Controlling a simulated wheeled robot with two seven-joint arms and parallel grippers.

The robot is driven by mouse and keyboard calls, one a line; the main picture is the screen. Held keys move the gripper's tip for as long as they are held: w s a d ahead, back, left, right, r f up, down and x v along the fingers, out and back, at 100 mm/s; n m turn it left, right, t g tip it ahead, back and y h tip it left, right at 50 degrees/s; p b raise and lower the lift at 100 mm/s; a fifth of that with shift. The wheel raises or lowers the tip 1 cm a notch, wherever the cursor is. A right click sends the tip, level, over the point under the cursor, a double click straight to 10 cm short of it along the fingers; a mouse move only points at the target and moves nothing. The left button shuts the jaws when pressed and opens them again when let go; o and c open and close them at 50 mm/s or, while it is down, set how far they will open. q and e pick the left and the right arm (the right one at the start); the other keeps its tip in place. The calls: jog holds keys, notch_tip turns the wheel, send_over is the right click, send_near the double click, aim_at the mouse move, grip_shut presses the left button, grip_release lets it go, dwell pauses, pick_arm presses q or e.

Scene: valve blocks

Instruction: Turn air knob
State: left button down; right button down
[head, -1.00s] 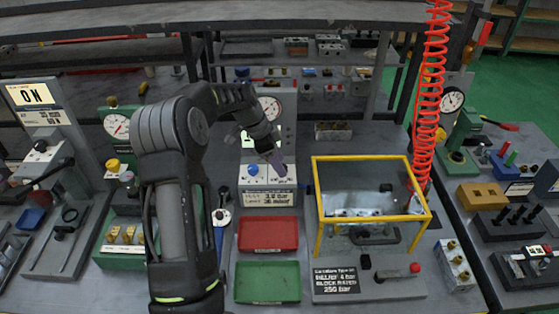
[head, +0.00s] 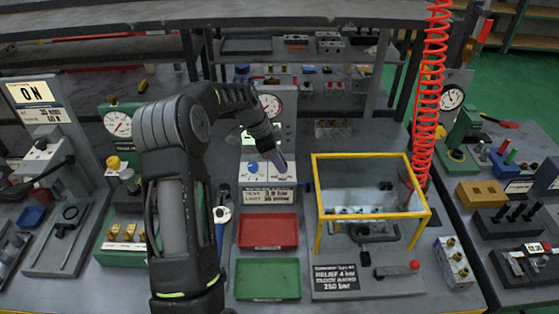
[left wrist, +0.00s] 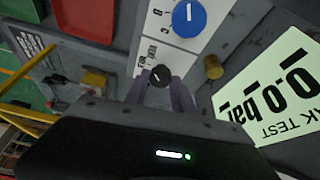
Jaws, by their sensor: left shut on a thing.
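The test panel (head: 286,128) stands upright behind the red tray, with a round gauge (head: 270,105) and a white faceplate. A blue knob (head: 252,168) with a white pointer line is on the faceplate; it also shows at the top of the left wrist view (left wrist: 188,18). A smaller black knob (left wrist: 160,75) with a white mark sits beside it. My left gripper (head: 281,161) is at the right part of the faceplate. In the left wrist view its fingers (left wrist: 161,88) are shut on the black knob. In the head view the fingers hide that knob. My right gripper is not in view.
A red tray (head: 268,217) and a green tray (head: 268,262) lie in front of the panel. A yellow-framed clear box (head: 361,156) stands to the right, with a red coiled hose (head: 428,90) behind it. A brass fitting (left wrist: 213,67) is close to my left fingers.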

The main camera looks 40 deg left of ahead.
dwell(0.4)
pick_arm(q)
jog(key=n+b, duration=0.2)
jog(key=b, duration=0.1)
jog(key=shift+d+f+n+t+y, duration=0.1)
jog(key=shift+f+n+t+y, duration=0.1)
jog(key=shift+n+t+y, duration=0.15)
jog(key=shift+s+n+t+y+b, duration=0.1)
jog(key=shift+n+t+y+b, duration=0.15)
jog(key=shift+n+b, duration=0.6)
jog(key=shift+d+r+n+y+b, duration=0.15)
jog(key=shift+n+y+b, duration=0.25)
jog(key=shift+n+b, duration=0.25)
jog(key=n+y, duration=0.1)
jog(key=n, duration=0.2)
jog(key=shift+d, duration=0.1)
jog(key=n+y, duration=0.1)
jog(key=n, duration=0.2)
jog(key=shift+d+n+b, duration=0.15)
jog(key=shift+n+b, duration=0.1)
jog(key=shift+b, duration=0.15)
jog(key=n+y, duration=0.1)
jog(key=n, duration=0.1)
jog(key=shift+n+b, duration=0.35)
jog(key=shift+n, duration=0.05)
jog(key=shift+d+n+g+y+b, duration=0.1)
jog(key=shift+n+g+y+b, duration=0.5)
jog(key=shift+n, duration=0.9)
